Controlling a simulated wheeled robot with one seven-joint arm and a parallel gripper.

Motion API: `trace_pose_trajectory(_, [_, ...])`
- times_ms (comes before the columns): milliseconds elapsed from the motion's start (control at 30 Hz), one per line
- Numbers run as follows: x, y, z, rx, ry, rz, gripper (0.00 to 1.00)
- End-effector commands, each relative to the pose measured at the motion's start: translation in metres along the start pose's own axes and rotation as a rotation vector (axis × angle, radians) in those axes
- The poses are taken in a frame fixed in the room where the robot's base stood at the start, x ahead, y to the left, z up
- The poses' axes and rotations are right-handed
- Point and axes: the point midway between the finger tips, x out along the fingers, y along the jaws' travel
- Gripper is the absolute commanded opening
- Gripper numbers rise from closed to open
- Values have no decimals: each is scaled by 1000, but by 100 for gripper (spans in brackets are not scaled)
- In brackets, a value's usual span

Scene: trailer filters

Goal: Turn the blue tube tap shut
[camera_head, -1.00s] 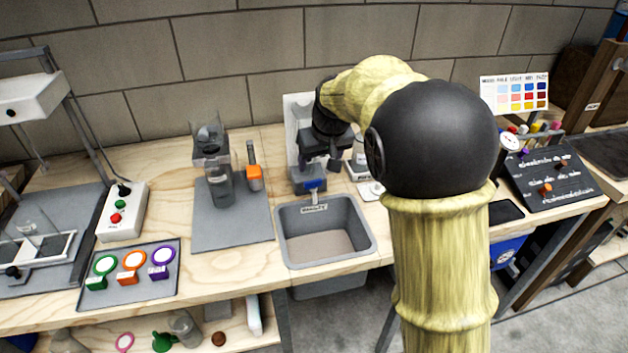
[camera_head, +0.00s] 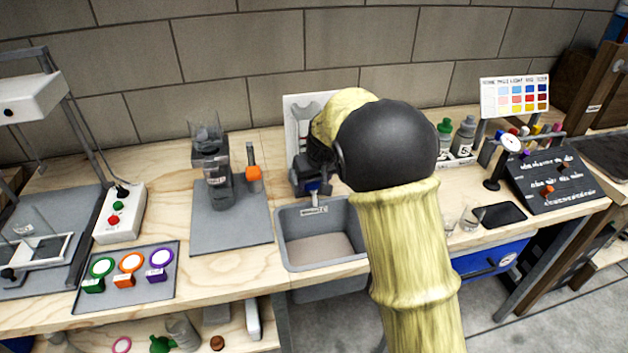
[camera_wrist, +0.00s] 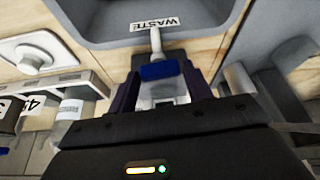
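The blue tube tap (camera_wrist: 159,72) is a small blue bar with a pale spout pointing toward the waste basin. It also shows in the head view (camera_head: 312,186) just behind the grey basin (camera_head: 285,240). My gripper (camera_wrist: 160,82) has its two dark fingers on either side of the tap, with a visible gap at each side. The gripper looks open, and contact with the tap cannot be made out. In the head view my forearm hides most of the gripper. Part of the tap's clear body shows between the fingers.
The basin's "WASTE" label (camera_wrist: 157,24) is just beyond the tap. White-labelled bottles (camera_head: 464,136) stand to the right on the bench.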

Motion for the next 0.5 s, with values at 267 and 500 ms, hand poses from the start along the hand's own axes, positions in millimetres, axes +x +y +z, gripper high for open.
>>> trace_pose_trajectory(267, [-1, 0, 0, 5, 0, 2, 21])
trace_pose_trajectory(500, [-3, -1, -2, 85, -2, 36, 21])
